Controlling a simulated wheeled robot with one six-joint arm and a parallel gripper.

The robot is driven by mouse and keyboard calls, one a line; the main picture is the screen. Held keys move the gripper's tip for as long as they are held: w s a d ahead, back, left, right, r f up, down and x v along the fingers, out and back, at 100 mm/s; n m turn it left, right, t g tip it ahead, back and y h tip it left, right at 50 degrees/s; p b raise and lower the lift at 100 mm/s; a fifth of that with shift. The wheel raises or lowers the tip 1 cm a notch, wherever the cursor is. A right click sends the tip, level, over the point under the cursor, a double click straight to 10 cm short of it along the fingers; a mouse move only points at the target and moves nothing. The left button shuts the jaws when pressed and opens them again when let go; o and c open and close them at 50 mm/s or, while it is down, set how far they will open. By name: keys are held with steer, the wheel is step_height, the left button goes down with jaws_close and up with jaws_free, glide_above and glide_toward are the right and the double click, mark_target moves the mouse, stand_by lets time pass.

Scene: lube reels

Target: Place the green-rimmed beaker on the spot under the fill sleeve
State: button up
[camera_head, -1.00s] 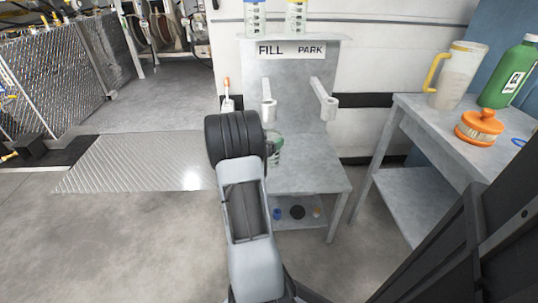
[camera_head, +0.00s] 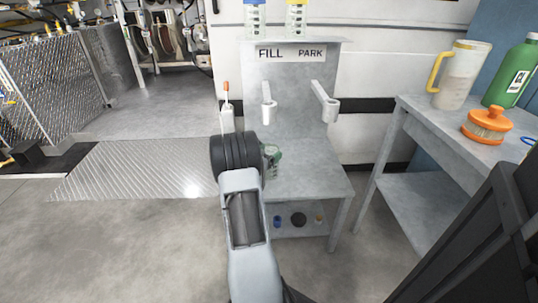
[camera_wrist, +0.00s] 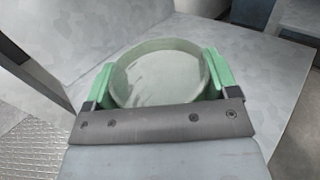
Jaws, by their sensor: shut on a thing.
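The green-rimmed beaker (camera_head: 273,162) shows beside my dark wrist joint in the head view, over the front left of the grey stand's shelf. In the wrist view the beaker (camera_wrist: 160,75) is a pale round shape between the two green pads of my gripper (camera_wrist: 158,82), which is shut on it. Whether its base touches the shelf I cannot tell. The fill sleeve (camera_head: 268,103) sticks out below the FILL label, farther back than the beaker. The spot under the sleeve is not clearly visible; my arm and the beaker cover part of the shelf.
The park sleeve (camera_head: 325,103) stands right of the fill sleeve. The stand's right shelf is clear.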

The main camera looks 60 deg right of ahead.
steer(key=shift+f, duration=0.2)
steer(key=o, duration=1.1)
steer(key=shift+r, duration=0.1)
steer(key=shift+r, duration=0.25)
steer(key=shift+w+a+f+p, duration=0.15)
steer(key=shift+a+p, duration=0.25)
steer(key=shift+a, duration=0.85)
steer(key=shift+w+a+r+p, duration=0.1)
steer(key=shift+w+a+p, duration=0.25)
steer(key=shift+a, duration=0.9)
steer(key=shift+w+a+f+p, duration=0.1)
steer(key=shift+a+p, duration=0.4)
steer(key=shift+a, duration=0.75)
